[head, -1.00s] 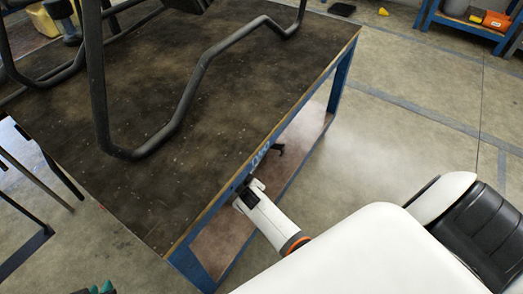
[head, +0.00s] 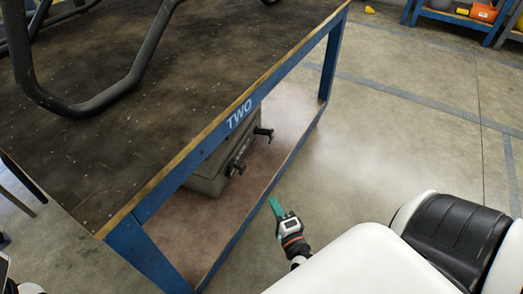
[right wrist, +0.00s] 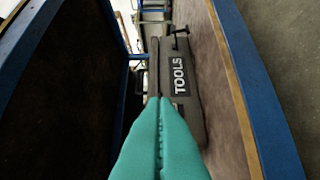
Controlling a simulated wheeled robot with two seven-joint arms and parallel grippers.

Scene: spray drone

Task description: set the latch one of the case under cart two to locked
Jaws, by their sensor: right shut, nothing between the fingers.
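A dark grey case (head: 212,172) sits on the lower shelf of the cart marked TWO (head: 238,114), partly hidden by the top. Two dark latches stick out from its front, a far one (head: 263,132) and a near one (head: 238,168); which is latch one I cannot tell. In the right wrist view the case (right wrist: 188,120) has a TOOLS label, and one latch (right wrist: 180,32) stands out beyond the label. My right gripper (head: 274,203), with teal fingers (right wrist: 159,100), is shut and empty, outside the shelf edge and apart from the case.
The cart's blue lower rail (head: 262,200) and corner leg (head: 333,58) frame the shelf opening. A black tubular frame (head: 120,85) stands on the worktop. A blue rack (head: 455,18) stands far back.

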